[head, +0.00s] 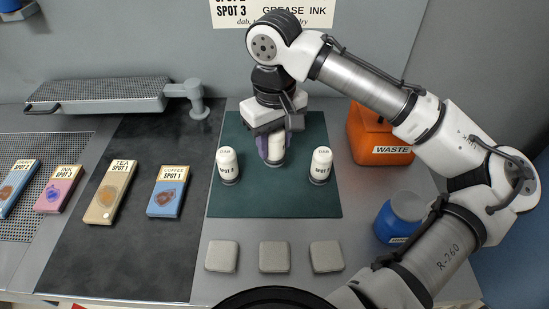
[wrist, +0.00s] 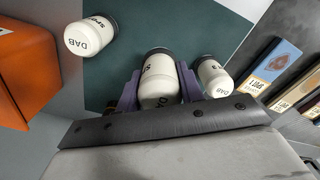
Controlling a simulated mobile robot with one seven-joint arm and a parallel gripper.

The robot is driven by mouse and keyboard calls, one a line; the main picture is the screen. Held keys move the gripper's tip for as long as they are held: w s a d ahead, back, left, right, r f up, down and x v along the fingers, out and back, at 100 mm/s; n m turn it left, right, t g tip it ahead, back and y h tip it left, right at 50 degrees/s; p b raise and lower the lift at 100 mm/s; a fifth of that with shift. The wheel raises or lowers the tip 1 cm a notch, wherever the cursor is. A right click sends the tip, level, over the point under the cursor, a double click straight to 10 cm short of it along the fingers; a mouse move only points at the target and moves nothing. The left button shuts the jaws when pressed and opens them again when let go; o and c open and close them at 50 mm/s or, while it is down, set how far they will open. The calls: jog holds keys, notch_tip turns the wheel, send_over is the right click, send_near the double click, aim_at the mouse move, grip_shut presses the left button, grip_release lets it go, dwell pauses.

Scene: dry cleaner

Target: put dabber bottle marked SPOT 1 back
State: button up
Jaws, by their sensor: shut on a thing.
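My gripper (head: 272,146) is shut on a white dabber bottle (head: 277,147) with a dark base, upright over the back middle of the green mat (head: 240,205). In the wrist view this bottle (wrist: 158,85) sits between the purple fingers; its label is partly hidden, only an "S" showing. I cannot tell whether its base touches the mat. Two similar bottles stand on the mat: one on the left (head: 228,166), apparently marked SPOT 3, and one on the right (head: 320,165), whose number is hard to read. The held bottle is between them, slightly farther back.
Three grey pads (head: 274,257) lie in front of the mat. Labelled fabric cards, including COFFEE SPOT 1 (head: 168,192), lie left. A perforated arm board (head: 95,92) is at back left.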

aim_at(275, 162)
jog(key=shift+f, duration=3.05)
jog(key=shift+f, duration=0.2)
jog(key=o, duration=1)
jog(key=shift+r, duration=0.1)
notch_tip(275, 162, up, 12)
jog(key=shift+r+b, duration=0.15)
jog(key=shift+b, duration=0.4)
